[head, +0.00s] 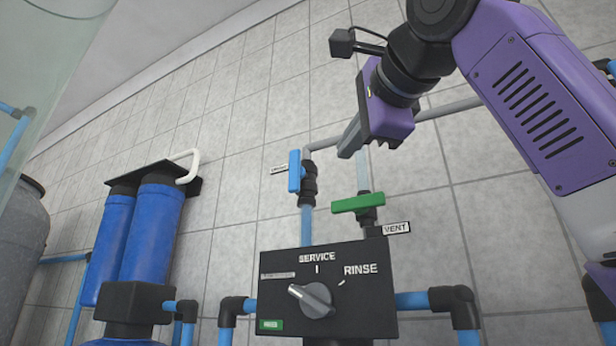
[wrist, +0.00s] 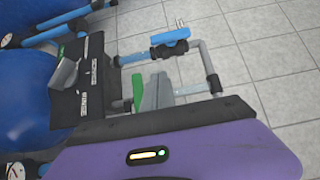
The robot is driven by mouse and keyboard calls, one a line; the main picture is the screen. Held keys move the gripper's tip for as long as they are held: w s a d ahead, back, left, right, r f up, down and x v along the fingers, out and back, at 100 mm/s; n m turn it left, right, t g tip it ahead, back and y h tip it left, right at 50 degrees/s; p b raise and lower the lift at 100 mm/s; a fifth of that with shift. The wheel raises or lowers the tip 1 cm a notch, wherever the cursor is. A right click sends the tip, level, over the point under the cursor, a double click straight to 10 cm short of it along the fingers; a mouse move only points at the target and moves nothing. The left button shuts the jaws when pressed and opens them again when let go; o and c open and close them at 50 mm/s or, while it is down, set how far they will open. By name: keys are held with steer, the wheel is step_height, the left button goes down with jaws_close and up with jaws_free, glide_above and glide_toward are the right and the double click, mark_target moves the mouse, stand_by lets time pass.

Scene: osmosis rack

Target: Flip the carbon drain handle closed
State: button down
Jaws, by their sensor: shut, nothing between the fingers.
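A blue valve handle (head: 295,172) sits on a black valve on a vertical pipe, with a small label (head: 279,169) to its left that I cannot read. The handle points up and down, in line with its pipe. It also shows in the wrist view (wrist: 168,37). A green handle (head: 358,203) lies crosswise on the pipe to the right, beside a VENT label (head: 396,228); it shows in the wrist view (wrist: 138,90) too. No readable label says carbon drain. My gripper (head: 348,145) is shut and empty, above the green handle and up-right of the blue one. Its fingers show in the wrist view (wrist: 155,92).
A black panel (head: 328,275) with a grey knob (head: 312,299) and SERVICE and RINSE marks stands below the valves. Blue filter housings (head: 153,235) stand at left. A grey pipe (head: 325,143) bends above the blue valve. The tiled wall is close behind.

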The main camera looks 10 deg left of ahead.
steer(key=p, duration=0.4)
glide_toward(295, 171)
steer(key=w+d+f, duration=0.3)
steer(key=w, duration=0.1)
steer(key=shift+w+a+r+p, duration=0.1)
steer(key=shift+w+a+p, duration=0.1)
steer(key=shift+w+a, duration=0.35)
steer(key=shift+w+a+f+p, duration=0.15)
steer(key=shift+w+a, duration=0.1)
steer(key=shift+a, duration=0.6)
steer(key=shift+w+a+r+p, duration=0.2)
steer(key=shift+w+a, duration=0.2)
steer(key=shift+a, duration=0.3)
